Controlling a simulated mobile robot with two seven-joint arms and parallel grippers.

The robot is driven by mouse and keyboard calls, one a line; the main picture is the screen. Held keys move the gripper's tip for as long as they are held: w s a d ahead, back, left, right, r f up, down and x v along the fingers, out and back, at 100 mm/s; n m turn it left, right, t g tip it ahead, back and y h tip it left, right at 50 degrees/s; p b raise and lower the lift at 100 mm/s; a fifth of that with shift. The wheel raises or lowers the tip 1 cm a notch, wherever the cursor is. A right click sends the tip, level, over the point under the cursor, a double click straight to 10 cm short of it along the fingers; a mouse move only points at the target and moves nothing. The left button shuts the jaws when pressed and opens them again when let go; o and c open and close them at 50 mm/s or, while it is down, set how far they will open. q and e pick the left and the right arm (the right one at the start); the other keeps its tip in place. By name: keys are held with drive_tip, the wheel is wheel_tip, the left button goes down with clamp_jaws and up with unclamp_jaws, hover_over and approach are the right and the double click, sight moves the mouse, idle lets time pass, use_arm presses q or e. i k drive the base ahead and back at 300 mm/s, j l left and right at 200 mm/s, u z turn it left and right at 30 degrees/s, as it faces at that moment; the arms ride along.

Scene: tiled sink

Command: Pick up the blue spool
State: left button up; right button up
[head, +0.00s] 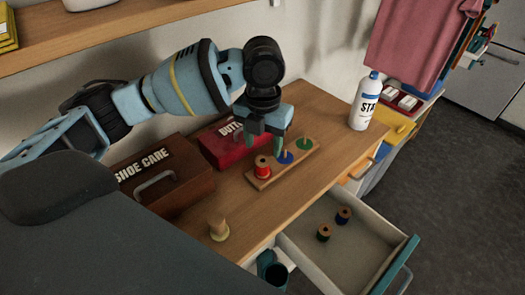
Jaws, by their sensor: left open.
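One finger partly hides the blue disc. My right gripper is not in view.
A pale spool (218,230) stands near the worktop's front edge. A brown shoe care box (165,180) and a red button box (222,145) stand at the back left. A white bottle (363,103) stands at the back right. The worktop right of the rack is clear.

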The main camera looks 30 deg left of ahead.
sight(343, 213)
drive_tip(key=k+l, duration=0.65)
drive_tip(key=k, duration=0.25)
